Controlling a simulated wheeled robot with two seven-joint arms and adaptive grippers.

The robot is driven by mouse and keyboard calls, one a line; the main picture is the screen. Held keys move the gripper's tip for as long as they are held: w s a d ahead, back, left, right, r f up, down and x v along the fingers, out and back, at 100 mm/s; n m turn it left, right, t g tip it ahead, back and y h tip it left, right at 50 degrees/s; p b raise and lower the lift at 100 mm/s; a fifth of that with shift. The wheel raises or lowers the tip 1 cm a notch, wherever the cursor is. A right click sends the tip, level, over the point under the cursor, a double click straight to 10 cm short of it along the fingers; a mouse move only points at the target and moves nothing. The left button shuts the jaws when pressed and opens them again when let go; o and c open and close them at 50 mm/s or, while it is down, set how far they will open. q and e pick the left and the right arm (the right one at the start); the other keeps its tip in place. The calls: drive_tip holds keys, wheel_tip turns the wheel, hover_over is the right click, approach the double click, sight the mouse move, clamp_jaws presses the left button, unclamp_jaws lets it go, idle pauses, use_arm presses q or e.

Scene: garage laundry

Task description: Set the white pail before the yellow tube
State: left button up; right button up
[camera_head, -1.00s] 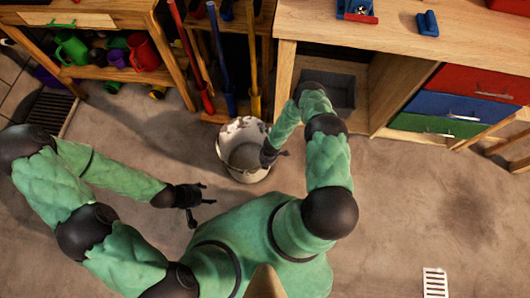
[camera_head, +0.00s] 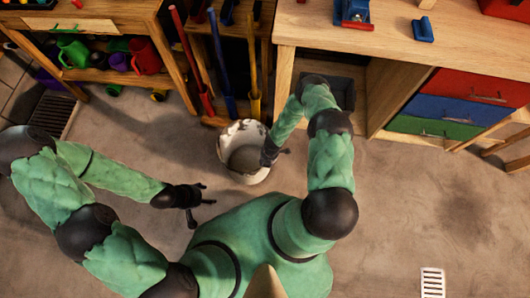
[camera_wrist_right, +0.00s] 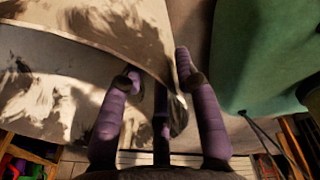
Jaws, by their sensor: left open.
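The white pail (camera_head: 229,146), with dark worn patches, stands upright on the floor in front of the tube rack. The yellow tube (camera_head: 256,80) leans in the rack just behind the pail, right of a blue and a red tube. My right gripper (camera_head: 272,153) is at the pail's right side, by its rim. In the right wrist view its purple fingers (camera_wrist_right: 160,75) lie on either side of the pail's wall (camera_wrist_right: 80,75); whether they press on it I cannot tell. My left gripper (camera_head: 204,193) is open and empty above the floor, left of and nearer than the pail.
A workbench (camera_head: 460,52) with red, blue and green drawers stands at the right; a dark bin (camera_head: 340,90) sits under it, behind my right arm. A shelf (camera_head: 90,15) with mugs is at the left. The floor at right is clear, with a white grate (camera_head: 432,282).

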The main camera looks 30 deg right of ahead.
drive_tip(key=r, duration=0.2)
drive_tip(key=r+p, duration=0.1)
drive_tip(key=r, duration=0.1)
drive_tip(key=r+p, duration=0.1)
drive_tip(key=r, duration=0.1)
drive_tip(key=shift+d, duration=0.4)
drive_tip(key=s+a+r+m, duration=0.3)
drive_tip(key=a+r+m, duration=0.1)
drive_tip(key=r+m, duration=0.3)
drive_tip(key=s+a+r+m+y, duration=0.1)
drive_tip(key=s+a+r+m, duration=0.3)
drive_tip(key=r+m, duration=0.4)
drive_tip(key=s+a+r+m+y, duration=0.1)
drive_tip(key=s+a+r+m, duration=0.2)
drive_tip(key=r+m, duration=0.4)
drive_tip(key=shift+s+a+r+m, duration=0.15)
drive_tip(key=shift+a+r+m, duration=0.25)
drive_tip(key=shift+m, duration=0.8)
drive_tip(key=shift+a, duration=0.1)
drive_tip(key=shift+r+p, duration=0.6)
drive_tip(key=shift+p, duration=0.25)
